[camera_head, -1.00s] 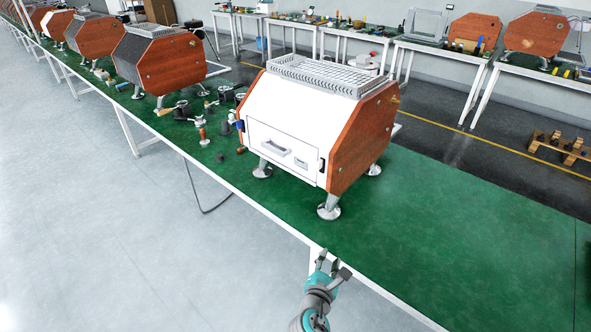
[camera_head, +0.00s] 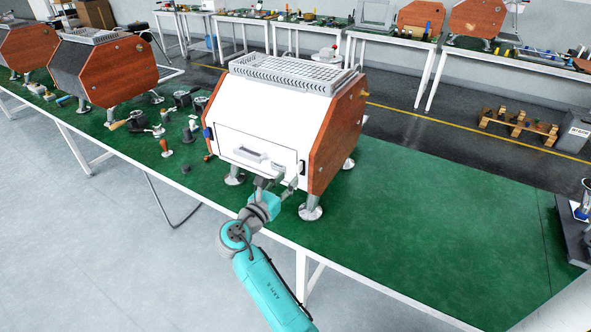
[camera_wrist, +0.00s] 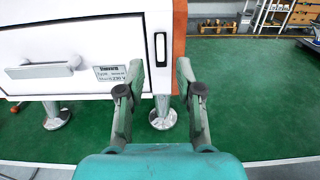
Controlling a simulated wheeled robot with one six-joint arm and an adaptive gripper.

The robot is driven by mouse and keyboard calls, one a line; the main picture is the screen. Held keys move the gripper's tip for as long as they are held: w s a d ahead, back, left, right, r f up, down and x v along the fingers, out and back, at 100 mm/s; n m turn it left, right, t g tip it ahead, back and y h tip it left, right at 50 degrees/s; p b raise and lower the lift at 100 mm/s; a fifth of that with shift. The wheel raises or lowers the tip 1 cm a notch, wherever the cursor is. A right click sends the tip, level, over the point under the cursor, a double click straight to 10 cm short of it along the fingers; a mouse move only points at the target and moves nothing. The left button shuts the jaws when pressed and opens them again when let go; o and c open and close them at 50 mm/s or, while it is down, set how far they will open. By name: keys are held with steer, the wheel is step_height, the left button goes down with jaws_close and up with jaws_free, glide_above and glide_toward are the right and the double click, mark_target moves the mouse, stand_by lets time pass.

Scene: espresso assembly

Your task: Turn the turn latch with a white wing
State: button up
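The turn latch (camera_wrist: 160,49) is a tall black plate with a white upright wing in its middle. It is on the right edge of the white machine front. In the head view the latch (camera_head: 301,167) shows as a small dark mark. My gripper (camera_wrist: 160,73) is open and empty, its fingertips left and right of the latch's lower end in the wrist view. In the head view my gripper (camera_head: 277,180) is in front of the lower right part of the machine (camera_head: 262,112). I cannot tell whether the fingers touch anything.
A drawer-like panel with a white handle (camera_wrist: 42,70) and a label (camera_wrist: 110,73) is left of the latch. A blue part (camera_head: 208,133) is at the front's left edge. Loose tools (camera_head: 165,148) lie left on the green table (camera_head: 440,228).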

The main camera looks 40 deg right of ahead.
mark_target(300, 170)
steer(key=x, duration=0.6)
steer(key=shift+d, duration=0.3)
jaws_close()
